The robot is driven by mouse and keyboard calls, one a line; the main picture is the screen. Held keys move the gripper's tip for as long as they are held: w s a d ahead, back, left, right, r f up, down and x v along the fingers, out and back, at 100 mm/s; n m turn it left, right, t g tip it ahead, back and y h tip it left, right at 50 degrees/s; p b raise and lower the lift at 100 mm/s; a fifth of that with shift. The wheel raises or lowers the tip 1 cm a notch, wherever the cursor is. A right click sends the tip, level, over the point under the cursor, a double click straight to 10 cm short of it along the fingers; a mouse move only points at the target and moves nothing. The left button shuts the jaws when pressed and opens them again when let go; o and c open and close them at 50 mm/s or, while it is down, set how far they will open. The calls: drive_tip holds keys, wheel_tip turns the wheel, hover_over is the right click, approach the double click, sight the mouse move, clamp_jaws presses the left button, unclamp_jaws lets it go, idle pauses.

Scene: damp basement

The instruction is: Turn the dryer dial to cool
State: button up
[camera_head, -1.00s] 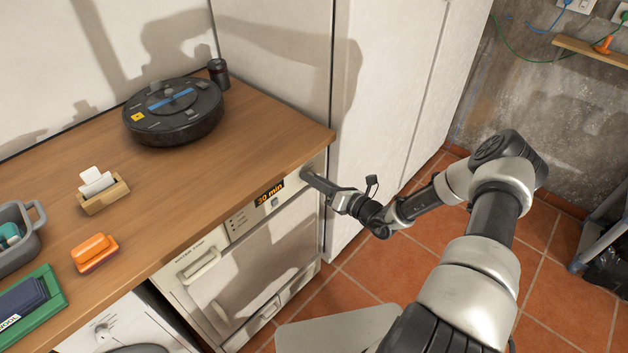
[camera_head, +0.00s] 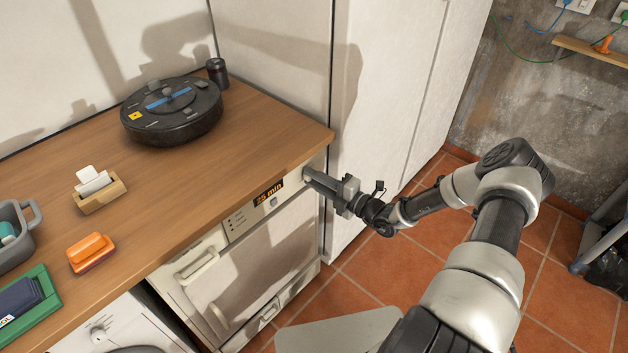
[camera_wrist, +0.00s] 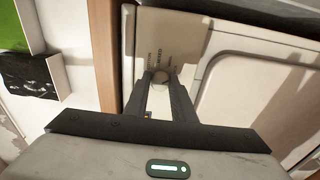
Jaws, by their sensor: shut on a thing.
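The dryer (camera_head: 262,255) stands under the wooden counter, and its display (camera_head: 268,194) reads "25 min" in orange. My gripper (camera_wrist: 163,88) is shut on the dial, one finger on each side. In the head view my gripper (camera_head: 309,175) reaches the right end of the dryer panel and hides most of the dial.
The counter (camera_head: 215,165) holds a black robot vacuum (camera_head: 172,110), a dark can (camera_head: 217,72), a card holder (camera_head: 99,193), an orange brush (camera_head: 91,250) and a grey basket (camera_head: 18,238). A tall white cabinet (camera_head: 390,90) stands close to the right of the dryer. Tiled floor lies open in front.

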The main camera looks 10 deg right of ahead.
drive_tip(key=m+b, duration=0.1)
drive_tip(key=m, duration=0.9)
drive_tip(key=shift+f+t, duration=0.15)
drive_tip(key=shift+t, duration=0.15)
drive_tip(key=shift+m, duration=0.4)
drive_tip(key=o, duration=1)
drive_tip(key=v, duration=1.7)
drive_tip(key=shift+s+d+f, duration=0.1)
drive_tip(key=shift+d+f, duration=0.05)
drive_tip(key=shift+d, duration=0.15)
drive_tip(key=shift+y, duration=0.3)
